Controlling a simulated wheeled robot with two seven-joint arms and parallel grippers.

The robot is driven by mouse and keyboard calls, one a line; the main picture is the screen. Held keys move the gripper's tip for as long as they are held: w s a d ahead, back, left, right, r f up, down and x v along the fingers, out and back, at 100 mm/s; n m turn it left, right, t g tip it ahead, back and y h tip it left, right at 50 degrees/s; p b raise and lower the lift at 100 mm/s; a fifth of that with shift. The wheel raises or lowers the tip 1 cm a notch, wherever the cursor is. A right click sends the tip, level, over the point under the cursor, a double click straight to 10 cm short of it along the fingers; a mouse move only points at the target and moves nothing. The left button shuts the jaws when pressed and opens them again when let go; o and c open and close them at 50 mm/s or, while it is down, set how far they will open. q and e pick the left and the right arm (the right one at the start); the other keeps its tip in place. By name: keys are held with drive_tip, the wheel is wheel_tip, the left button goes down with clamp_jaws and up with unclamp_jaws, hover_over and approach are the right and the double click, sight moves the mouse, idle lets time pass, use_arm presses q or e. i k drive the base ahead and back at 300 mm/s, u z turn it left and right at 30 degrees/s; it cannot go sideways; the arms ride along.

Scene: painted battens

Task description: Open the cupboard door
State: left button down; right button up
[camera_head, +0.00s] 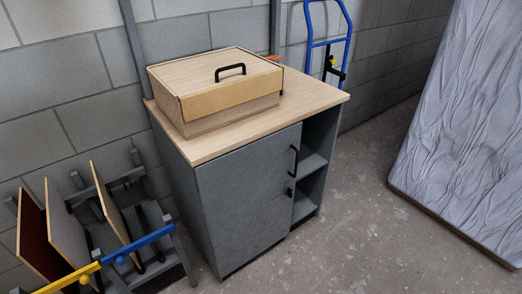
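The grey cupboard (180,185) stands against the block wall under a pale wood top. Its grey door (240,200) is on the front and looks shut, flush with the cabinet. A black vertical bar handle (294,160) is near the door's upper right edge. A small black fitting (291,191) sits below the handle. Neither of my grippers shows in the head view.
A wooden box (225,85) with a black lid handle sits on the cupboard top. Open shelves (311,165) adjoin the door's right side. A rack with panels (120,235) stands left. A blue hand truck (328,43) stands behind. A wrapped slab (460,130) is right. Floor in front is clear.

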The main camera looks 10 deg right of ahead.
sight(246, 210)
drive_tip(key=u, duration=0.3)
drive_tip(key=i, duration=1.5)
drive_tip(key=z, duration=0.95)
